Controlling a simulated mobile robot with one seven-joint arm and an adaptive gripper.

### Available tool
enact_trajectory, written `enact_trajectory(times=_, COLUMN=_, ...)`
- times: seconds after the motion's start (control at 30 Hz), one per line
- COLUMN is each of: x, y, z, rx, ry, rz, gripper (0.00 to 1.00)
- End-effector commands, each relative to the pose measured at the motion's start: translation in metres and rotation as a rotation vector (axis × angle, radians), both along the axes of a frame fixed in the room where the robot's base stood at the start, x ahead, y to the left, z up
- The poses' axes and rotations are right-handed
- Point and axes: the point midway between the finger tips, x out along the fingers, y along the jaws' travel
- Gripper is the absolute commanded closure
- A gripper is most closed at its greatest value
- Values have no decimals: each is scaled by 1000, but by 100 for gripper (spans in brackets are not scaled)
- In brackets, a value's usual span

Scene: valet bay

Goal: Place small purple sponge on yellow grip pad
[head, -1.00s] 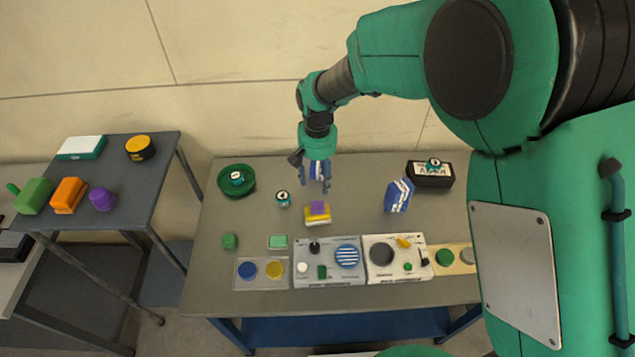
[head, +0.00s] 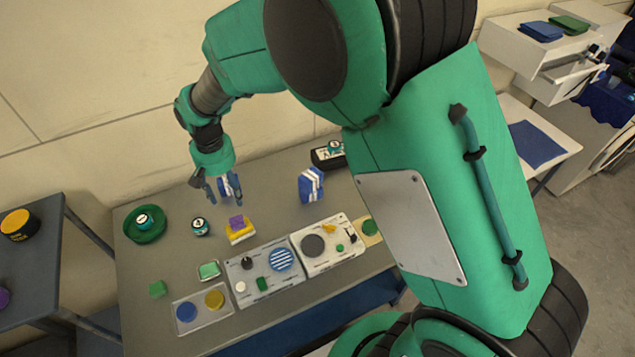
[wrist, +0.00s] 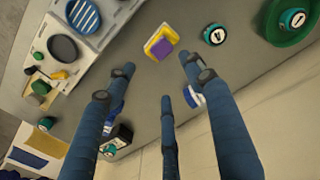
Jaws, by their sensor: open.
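The small purple sponge (head: 236,221) rests on top of the yellow grip pad (head: 241,238), which has a pale layer, on the grey table. In the wrist view the purple sponge (wrist: 162,49) again lies on the yellow pad (wrist: 151,44), apart from my fingers. My gripper (head: 222,199) is open and empty, with its fingers spread above the table just behind and left of the sponge. The wrist view shows my gripper's blue fingers (wrist: 160,82) with nothing between their tips.
A green round dish (head: 146,236) holding a small jar and another jar (head: 200,227) stand to the left. A blue-white striped block (head: 311,185) stands to the right. Control panels (head: 262,272) line the front edge. A black box (head: 327,158) is at the back right.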

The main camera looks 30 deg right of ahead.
Motion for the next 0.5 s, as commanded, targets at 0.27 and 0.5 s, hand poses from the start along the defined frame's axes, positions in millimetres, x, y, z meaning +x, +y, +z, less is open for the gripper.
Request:
enact_trajectory(times=0.27, x=-24, y=-34, z=71, rx=18, ry=-74, rz=-3, gripper=46)
enact_trajectory(times=0.5, x=-71, y=-77, z=145, rx=31, ry=-169, rz=-3, gripper=46)
